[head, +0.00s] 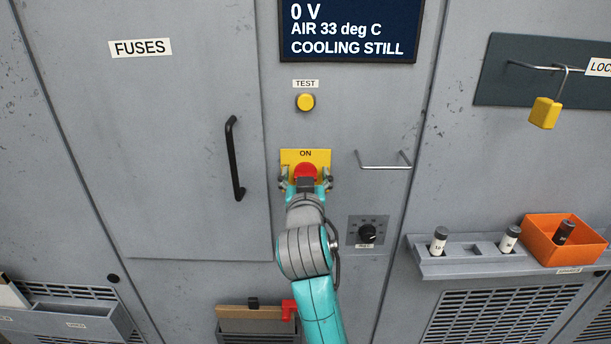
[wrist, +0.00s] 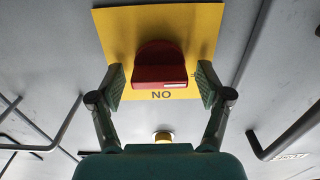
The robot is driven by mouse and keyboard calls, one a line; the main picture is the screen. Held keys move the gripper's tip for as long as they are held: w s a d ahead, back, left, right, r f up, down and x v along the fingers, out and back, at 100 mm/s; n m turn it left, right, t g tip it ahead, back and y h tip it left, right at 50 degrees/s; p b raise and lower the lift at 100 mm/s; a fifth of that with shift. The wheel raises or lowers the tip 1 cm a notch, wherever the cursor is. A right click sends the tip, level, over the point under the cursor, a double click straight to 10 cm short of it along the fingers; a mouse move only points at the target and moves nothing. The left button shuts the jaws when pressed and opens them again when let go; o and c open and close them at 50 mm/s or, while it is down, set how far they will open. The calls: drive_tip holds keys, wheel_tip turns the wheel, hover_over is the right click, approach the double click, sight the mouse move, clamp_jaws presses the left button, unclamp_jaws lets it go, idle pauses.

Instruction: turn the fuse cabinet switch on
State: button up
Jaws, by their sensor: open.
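The fuse cabinet switch is a red knob (head: 305,169) on a yellow plate (head: 322,158) marked ON at its top edge. In the wrist view the red knob (wrist: 159,66) and the yellow plate (wrist: 205,25) show upside down, and the knob has a small white mark near the ON lettering. My gripper (head: 306,179) is open in front of the plate, one finger on each side of the knob. In the wrist view my gripper (wrist: 161,87) shows gaps between both finger pads and the knob. My wrist hides the lower part of the plate in the head view.
A yellow TEST button (head: 305,102) sits above the plate, under a display (head: 348,30) reading 0 V. A black door handle (head: 235,158) is to the left, a metal bar handle (head: 384,166) to the right. A black rotary knob (head: 367,233) is at lower right.

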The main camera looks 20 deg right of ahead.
drive_tip(key=c, duration=1.2)
drive_tip(key=shift+o, duration=0.2)
drive_tip(key=m, duration=0.4)
drive_tip(key=shift+d+m, duration=0.1)
drive_tip(key=shift+m, duration=0.2)
drive_tip(key=m, duration=0.4)
drive_tip(key=shift+s+d+f+m, duration=0.1)
drive_tip(key=shift+f+m, duration=0.05)
drive_tip(key=shift+m, duration=0.15)
drive_tip(key=m, duration=0.4)
drive_tip(key=shift+f+m, duration=0.1)
drive_tip(key=shift+m, duration=0.2)
drive_tip(key=shift+f+m, duration=0.15)
drive_tip(key=shift+m, duration=1.95)
